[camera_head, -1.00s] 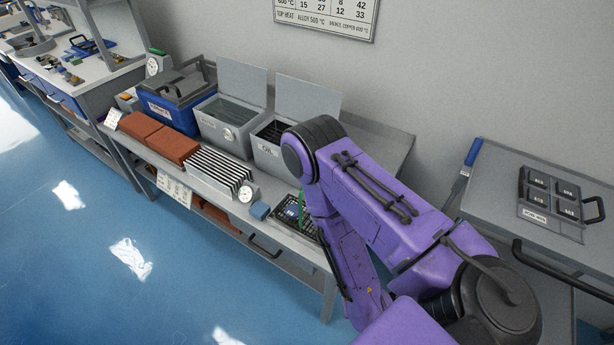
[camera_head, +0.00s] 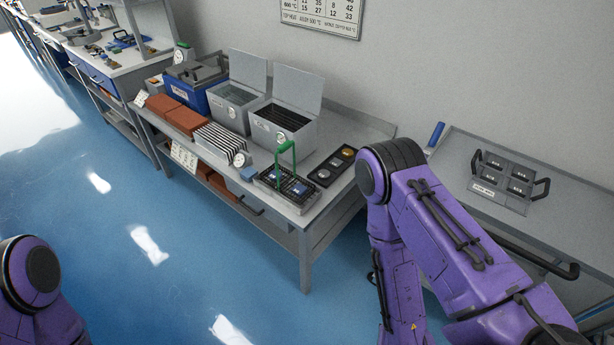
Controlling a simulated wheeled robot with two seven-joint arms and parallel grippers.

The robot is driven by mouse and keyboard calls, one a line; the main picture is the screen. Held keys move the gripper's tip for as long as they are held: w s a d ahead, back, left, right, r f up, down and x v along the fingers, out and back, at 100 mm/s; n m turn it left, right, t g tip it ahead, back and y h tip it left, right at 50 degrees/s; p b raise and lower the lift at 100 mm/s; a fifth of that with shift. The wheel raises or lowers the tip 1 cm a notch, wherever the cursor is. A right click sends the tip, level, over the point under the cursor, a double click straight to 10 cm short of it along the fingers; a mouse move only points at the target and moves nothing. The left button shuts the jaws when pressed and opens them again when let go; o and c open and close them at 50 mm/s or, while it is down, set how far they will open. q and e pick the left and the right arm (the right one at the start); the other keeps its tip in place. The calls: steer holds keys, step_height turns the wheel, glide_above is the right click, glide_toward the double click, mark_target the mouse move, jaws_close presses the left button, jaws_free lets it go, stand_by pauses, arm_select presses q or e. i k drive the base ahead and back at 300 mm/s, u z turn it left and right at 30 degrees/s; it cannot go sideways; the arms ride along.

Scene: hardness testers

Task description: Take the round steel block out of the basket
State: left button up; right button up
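The black basket (camera_head: 279,190) with a green upright handle stands near the right front of the long grey bench. Small bluish and pale pieces lie in it, too small to tell which is the round steel block. My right arm comes down at the right of the picture, to the right of the basket and apart from it; its gripper is out of view. Part of my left arm shows at the bottom left, and its gripper is out of view too.
A black tray (camera_head: 322,178) with round pieces lies right of the basket. Behind stand two open-lidded grey tanks (camera_head: 283,127) and a blue box (camera_head: 190,97). Left are a finned rack (camera_head: 216,142) and red bricks (camera_head: 186,120). A grey cart (camera_head: 463,158) stands at the right.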

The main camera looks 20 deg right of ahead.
mark_target(272, 177)
steer(key=z, duration=0.75)
steer(key=i, duration=0.45)
